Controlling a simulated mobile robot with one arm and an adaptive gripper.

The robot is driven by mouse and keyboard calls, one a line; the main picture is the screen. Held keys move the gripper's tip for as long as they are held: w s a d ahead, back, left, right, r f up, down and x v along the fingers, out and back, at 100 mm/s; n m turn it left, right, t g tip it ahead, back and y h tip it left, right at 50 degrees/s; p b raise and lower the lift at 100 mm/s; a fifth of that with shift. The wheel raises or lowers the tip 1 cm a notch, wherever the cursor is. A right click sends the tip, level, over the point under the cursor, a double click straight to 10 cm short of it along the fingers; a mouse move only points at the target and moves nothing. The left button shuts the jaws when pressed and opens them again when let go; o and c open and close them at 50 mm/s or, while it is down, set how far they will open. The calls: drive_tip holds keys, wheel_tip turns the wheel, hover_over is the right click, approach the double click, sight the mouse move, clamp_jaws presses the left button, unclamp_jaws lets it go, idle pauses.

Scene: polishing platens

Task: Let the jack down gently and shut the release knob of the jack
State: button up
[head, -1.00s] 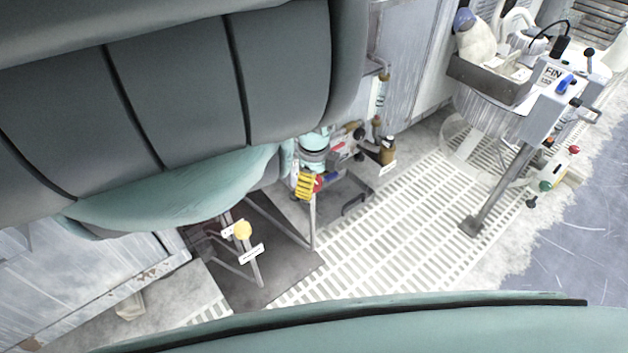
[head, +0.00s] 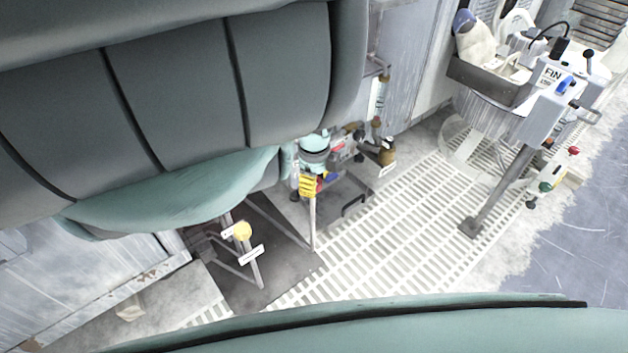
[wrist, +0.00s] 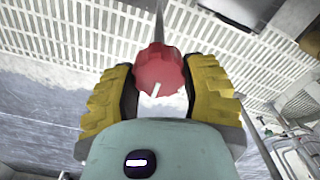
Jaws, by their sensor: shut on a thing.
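The red release knob (wrist: 160,72), with a white mark on its face, sits between the two yellow ridged fingers of my gripper (wrist: 160,88) in the wrist view. My gripper is shut on the knob, one finger on each side. In the head view my gripper (head: 310,186) is at the top of a thin upright post (head: 312,225), and only a little of the red knob shows beside it. A dark low frame with grey bars (head: 225,265) stands left of the post, partly hidden by my body. I cannot tell how far the knob is turned.
A white slatted floor (head: 400,235) lies open to the right, up to a polishing station (head: 500,110) on a grey post.

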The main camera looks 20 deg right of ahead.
drive_tip(key=n+p, duration=0.1)
drive_tip(key=n, duration=0.4)
drive_tip(key=shift+p, duration=0.3)
drive_tip(key=shift+w+n+p, duration=0.15)
drive_tip(key=shift+n+p, duration=0.4)
drive_tip(key=shift+n, duration=1.85)
drive_tip(key=o, duration=1.2)
drive_tip(key=shift+d, duration=0.1)
